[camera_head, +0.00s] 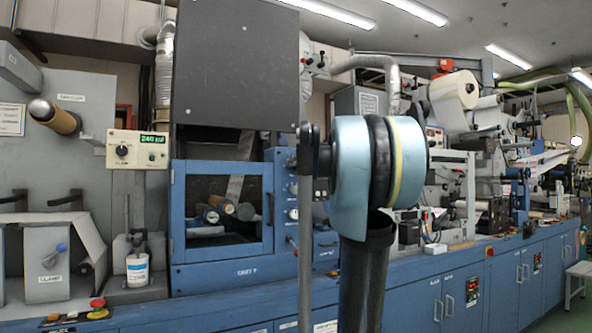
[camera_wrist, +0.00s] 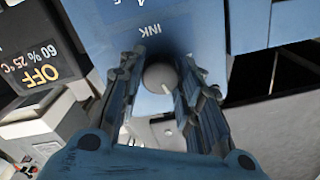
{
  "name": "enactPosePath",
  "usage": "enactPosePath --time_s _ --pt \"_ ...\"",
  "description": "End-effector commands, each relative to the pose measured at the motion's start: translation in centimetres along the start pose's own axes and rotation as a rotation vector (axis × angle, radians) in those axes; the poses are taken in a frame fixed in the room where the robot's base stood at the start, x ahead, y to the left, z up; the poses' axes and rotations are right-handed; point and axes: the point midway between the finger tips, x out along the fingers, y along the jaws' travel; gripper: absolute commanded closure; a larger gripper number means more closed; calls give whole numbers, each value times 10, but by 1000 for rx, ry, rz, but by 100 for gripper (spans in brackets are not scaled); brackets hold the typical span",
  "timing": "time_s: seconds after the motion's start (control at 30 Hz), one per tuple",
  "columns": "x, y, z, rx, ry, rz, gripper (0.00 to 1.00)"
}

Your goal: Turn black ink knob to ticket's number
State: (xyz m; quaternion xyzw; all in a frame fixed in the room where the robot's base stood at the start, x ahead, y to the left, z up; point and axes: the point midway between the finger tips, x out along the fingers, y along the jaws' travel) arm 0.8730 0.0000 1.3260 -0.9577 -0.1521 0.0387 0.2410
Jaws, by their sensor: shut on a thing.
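In the wrist view, my gripper (camera_wrist: 163,66) has its two blue-grey fingers on either side of a round knob (camera_wrist: 160,78) and is shut on it. The knob looks dark grey here, with a short pale mark at its lower edge. It is on a blue panel (camera_wrist: 178,24) lettered INK, with parts of numerals at the top edge of the picture. The fingers hide the knob's sides and much of its scale, so I cannot read its setting. I cannot make out a ticket in either view. My gripper does not show in the head view.
A dark display (camera_wrist: 38,62) reading OFF, 60% and 25°C stands left of the fingers in the wrist view. In the head view, a long blue machine (camera_head: 225,277) runs across, with a green readout (camera_head: 152,140) at left. My arm blocks part of the machine.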

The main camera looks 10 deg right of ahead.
Motion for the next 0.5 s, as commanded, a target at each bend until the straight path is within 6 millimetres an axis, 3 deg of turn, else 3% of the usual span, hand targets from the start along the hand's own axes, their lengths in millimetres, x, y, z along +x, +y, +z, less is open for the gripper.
enactPosePath --time_s 0.5 --pt "0 2 0 218 2 3 92"
